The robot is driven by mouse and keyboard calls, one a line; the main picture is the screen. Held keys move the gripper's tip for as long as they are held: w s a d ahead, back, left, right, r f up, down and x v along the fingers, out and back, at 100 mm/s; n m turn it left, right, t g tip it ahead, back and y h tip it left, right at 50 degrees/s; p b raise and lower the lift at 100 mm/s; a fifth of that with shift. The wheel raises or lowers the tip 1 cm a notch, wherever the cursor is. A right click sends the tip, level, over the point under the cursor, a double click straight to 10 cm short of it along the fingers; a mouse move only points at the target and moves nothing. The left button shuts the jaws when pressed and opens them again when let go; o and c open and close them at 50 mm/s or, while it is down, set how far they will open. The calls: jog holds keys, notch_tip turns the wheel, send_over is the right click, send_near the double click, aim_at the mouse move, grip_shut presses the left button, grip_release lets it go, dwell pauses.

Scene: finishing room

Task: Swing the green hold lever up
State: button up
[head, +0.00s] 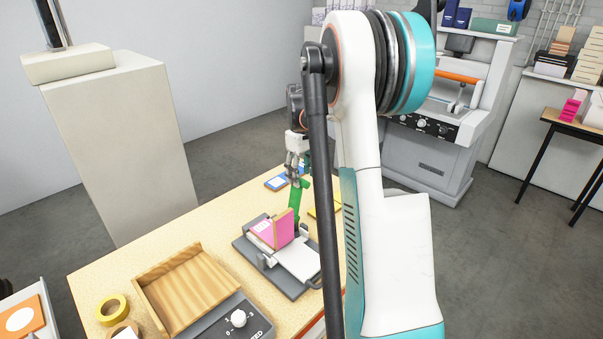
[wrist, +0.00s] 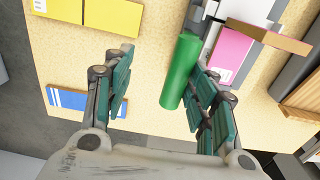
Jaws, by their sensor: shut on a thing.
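The green hold lever (head: 296,203) stands up steeply from the grey clamp fixture (head: 303,292) on the table in the head view. My gripper (head: 298,172) is at its upper end, partly hidden by my arm. In the wrist view the lever (wrist: 181,70) runs between the fingers of my gripper (wrist: 160,95) and lies against the right finger. A pink-covered block (head: 273,231) stands upright on the fixture, just left of the lever.
A wooden tray (head: 190,288) and a grey control box with a white knob (head: 238,317) are near the table's front. A yellow tape roll (head: 111,308) is at left. A blue-and-white card (head: 277,182) lies behind the lever. A grey machine (head: 430,150) stands beyond the table.

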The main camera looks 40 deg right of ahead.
notch_tip(320, 180, up, 12)
dwell(0.6)
jog(key=shift+a, duration=0.15)
